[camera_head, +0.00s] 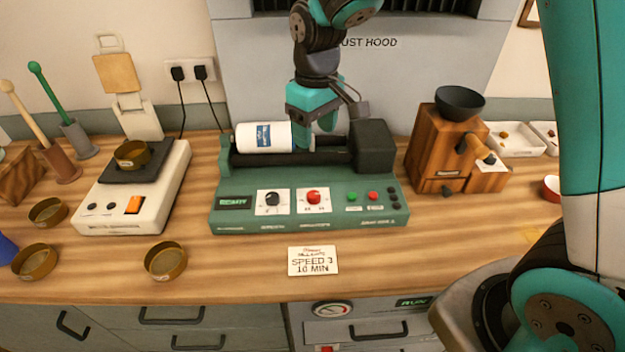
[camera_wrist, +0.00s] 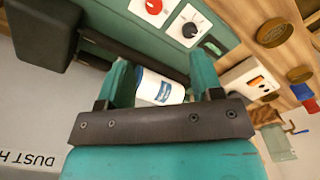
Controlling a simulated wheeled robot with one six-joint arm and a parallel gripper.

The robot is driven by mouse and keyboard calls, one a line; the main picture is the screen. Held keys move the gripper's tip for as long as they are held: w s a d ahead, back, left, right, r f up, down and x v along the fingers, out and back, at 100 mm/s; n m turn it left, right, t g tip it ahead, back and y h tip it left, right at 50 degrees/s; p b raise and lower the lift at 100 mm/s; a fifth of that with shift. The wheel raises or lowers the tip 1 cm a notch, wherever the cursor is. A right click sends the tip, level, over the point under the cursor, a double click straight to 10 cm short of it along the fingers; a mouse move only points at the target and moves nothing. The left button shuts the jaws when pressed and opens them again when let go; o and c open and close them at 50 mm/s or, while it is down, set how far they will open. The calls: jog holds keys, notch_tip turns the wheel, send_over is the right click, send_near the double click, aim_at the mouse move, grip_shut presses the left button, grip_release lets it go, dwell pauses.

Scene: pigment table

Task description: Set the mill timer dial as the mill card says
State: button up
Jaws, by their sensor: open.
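The green mill (camera_head: 250,217) stands mid-table. Its front panel has a black dial (camera_head: 271,198) and, right of it, a red dial (camera_head: 313,196); both also show in the wrist view, the black one (camera_wrist: 190,30) and the red one (camera_wrist: 154,6). Their settings are too small to read. The mill card (camera_head: 313,261) lies before the mill and reads "SPEED 3" and "10 MIN". A white jar (camera_head: 264,136) with a blue label lies on the mill's rollers. My gripper (camera_head: 314,145) is open over the jar's right end, pointing down; in the wrist view the jar shows between its fingers (camera_wrist: 162,76).
A white scale (camera_head: 118,212) with a brass dish stands left, with several brass dishes around it. A wooden grinder (camera_head: 437,150) stands right. The table around the card is clear.

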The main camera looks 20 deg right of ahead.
aim_at(314, 194)
jog(key=f+p, duration=0.1)
jog(key=f, duration=0.5)
jog(key=f+p, duration=0.1)
jog(key=f, duration=0.5)
jog(key=w+f+p, duration=0.1)
jog(key=f+p, duration=0.1)
jog(key=f, duration=0.4)
jog(key=shift+w+d, duration=0.1)
jog(key=shift+d, duration=0.05)
jog(key=c, duration=0.9)
